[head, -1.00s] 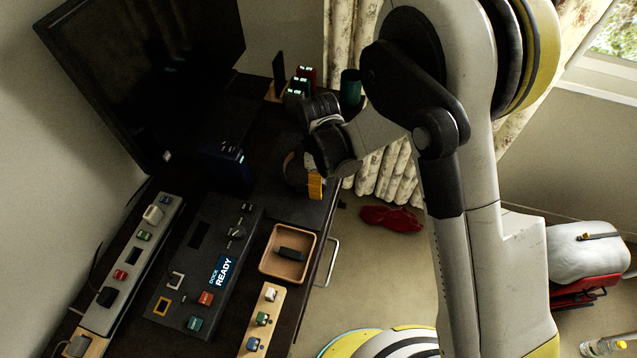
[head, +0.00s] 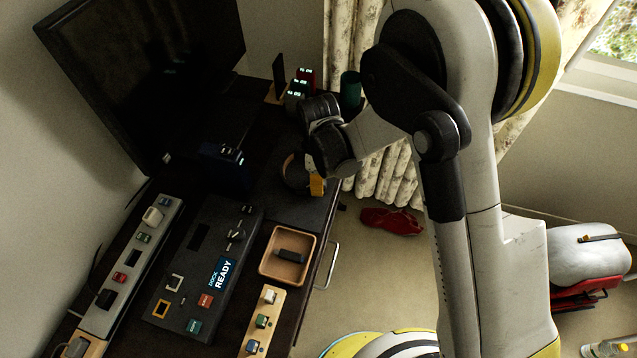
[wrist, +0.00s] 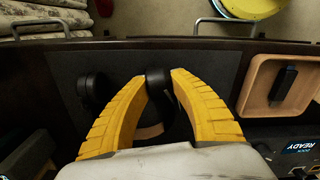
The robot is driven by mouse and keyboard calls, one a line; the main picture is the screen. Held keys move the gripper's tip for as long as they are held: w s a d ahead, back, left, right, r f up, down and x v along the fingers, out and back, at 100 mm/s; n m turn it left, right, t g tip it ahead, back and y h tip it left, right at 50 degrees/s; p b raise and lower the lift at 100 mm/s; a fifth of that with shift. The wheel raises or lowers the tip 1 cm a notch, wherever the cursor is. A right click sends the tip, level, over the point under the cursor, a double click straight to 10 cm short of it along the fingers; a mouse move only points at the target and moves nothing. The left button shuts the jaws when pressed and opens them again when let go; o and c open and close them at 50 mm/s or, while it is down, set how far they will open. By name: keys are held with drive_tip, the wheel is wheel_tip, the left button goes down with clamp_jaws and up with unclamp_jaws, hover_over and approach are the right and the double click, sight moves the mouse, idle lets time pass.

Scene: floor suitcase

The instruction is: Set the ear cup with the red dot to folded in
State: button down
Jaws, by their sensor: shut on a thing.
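The headphones lie on a dark mat on the desk, with a tan and black headband (head: 289,172) in the head view. In the wrist view, one black ear cup (wrist: 158,84) is between the yellow fingertips of my gripper (wrist: 158,80), which is shut on it. The other black ear cup (wrist: 94,91) is to the left, outside the fingers. Part of the headband (wrist: 149,131) shows between the fingers. In the head view my gripper (head: 317,185) is at the mat's right side, partly hidden by my wrist. I see no red dot on either cup.
A wooden tray (head: 314,265) with a black object stands close by. The dock panel (head: 195,290) reads READY. A monitor (head: 150,75) and dark box (head: 224,165) stand behind. The desk edge and a handle (wrist: 45,22) are near the headphones.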

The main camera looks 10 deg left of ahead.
sight(308, 184)
drive_tip(key=n, duration=0.3)
drive_tip(key=shift+w+a+b, duration=0.3)
drive_tip(key=shift+w+b, duration=0.05)
drive_tip(key=shift+b, duration=0.05)
drive_tip(key=n, duration=0.3)
drive_tip(key=shift+w+a+n+b, duration=0.3)
drive_tip(key=shift+a+n, duration=0.1)
drive_tip(key=n, duration=0.1)
drive_tip(key=a+n, duration=0.1)
drive_tip(key=n, duration=0.1)
drive_tip(key=shift+w+n, duration=0.15)
drive_tip(key=shift+n, duration=0.15)
drive_tip(key=shift+a+n+b, duration=0.2)
drive_tip(key=shift+n, duration=0.65)
drive_tip(key=shift+a+n+b, duration=0.2)
drive_tip(key=shift+n, duration=0.65)
drive_tip(key=c, duration=1.1)
unclamp_jaws()
